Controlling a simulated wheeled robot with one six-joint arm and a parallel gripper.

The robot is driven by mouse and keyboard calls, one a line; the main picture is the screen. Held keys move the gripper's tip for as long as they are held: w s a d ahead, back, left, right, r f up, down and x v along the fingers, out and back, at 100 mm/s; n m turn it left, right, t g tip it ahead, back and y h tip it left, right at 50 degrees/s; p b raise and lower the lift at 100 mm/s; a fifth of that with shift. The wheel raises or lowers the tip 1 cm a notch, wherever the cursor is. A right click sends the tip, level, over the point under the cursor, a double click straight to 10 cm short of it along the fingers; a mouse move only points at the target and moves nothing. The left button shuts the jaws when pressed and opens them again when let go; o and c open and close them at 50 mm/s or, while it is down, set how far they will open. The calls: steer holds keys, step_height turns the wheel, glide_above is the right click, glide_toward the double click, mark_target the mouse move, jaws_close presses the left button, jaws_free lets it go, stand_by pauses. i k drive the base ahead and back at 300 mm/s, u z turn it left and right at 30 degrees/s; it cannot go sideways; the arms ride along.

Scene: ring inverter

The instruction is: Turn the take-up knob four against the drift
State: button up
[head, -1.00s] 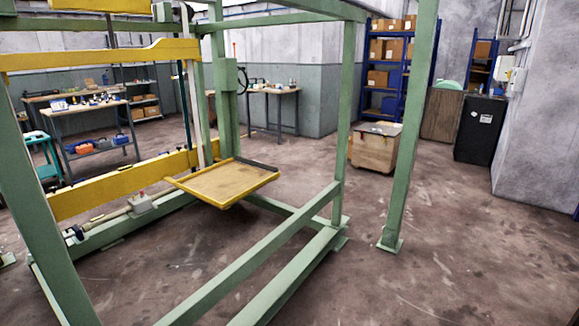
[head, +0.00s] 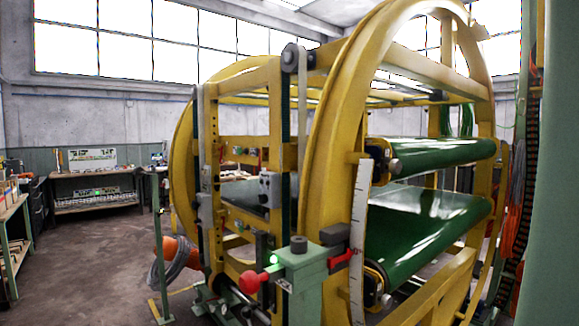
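A large yellow ring machine (head: 325,130) fills the middle and right of the head view. Two dark green belts, an upper one (head: 440,156) and a lower one (head: 425,222), run through its rings. Small round metal ends show at the near left of the upper belt (head: 394,166) and the lower belt (head: 385,300). I cannot tell which of these, if any, is the take-up knob. A white graduated scale (head: 358,240) stands beside them. My gripper is not in view.
A green post stand (head: 160,245) with an orange thing and coiled grey cable (head: 172,262) stands left of the machine. Workbenches (head: 95,190) line the back left. The floor (head: 80,265) at left is open. A wide green column (head: 555,180) blocks the right edge.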

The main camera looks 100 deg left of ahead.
mark_target(396, 165)
steer(key=u, duration=3.4)
steer(key=k, duration=0.7)
steer(key=z, duration=0.35)
steer(key=i, duration=0.6)
steer(key=u, duration=1.25)
steer(key=i, duration=1.8)
steer(key=z, duration=0.1)
